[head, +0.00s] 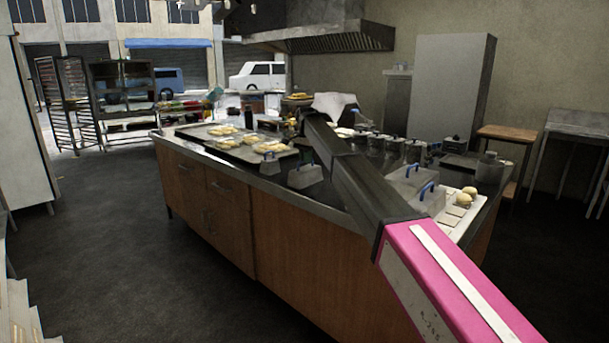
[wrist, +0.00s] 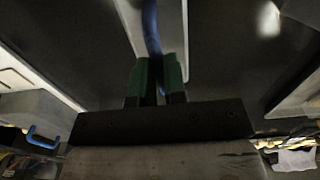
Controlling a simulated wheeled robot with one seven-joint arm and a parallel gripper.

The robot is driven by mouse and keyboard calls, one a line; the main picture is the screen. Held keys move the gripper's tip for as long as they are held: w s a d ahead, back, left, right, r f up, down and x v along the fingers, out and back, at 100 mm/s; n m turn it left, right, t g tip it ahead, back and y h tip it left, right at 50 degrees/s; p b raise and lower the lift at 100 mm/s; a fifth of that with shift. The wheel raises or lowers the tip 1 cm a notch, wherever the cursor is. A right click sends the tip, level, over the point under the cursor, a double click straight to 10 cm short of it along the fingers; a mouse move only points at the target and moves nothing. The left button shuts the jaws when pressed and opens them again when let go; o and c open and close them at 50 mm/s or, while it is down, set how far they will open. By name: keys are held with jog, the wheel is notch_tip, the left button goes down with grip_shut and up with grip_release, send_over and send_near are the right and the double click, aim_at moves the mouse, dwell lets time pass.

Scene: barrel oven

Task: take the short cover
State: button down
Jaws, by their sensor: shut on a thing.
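In the wrist view my gripper (wrist: 157,88) has its two green fingers closed on a blue handle (wrist: 151,35). The handle belongs to a pale grey cover (wrist: 130,14), which is mostly cut off at the top edge. In the head view my arm crosses the counter and my gripper is hidden. Grey covers with blue handles stand on the counter: one left of my arm (head: 305,175), and others right of it (head: 428,200) (head: 408,173). I cannot tell from the head view which cover is held, or whether it is lifted.
The wooden counter (head: 290,265) has a dark top. Trays of pastries (head: 238,152) lie on its left part; a pale board with buns (head: 455,217) lies at the right. Several small pots (head: 395,148) stand behind my arm. The floor (head: 110,240) left of the counter is clear.

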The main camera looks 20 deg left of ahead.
notch_tip(320, 180, up, 12)
dwell(1.3)
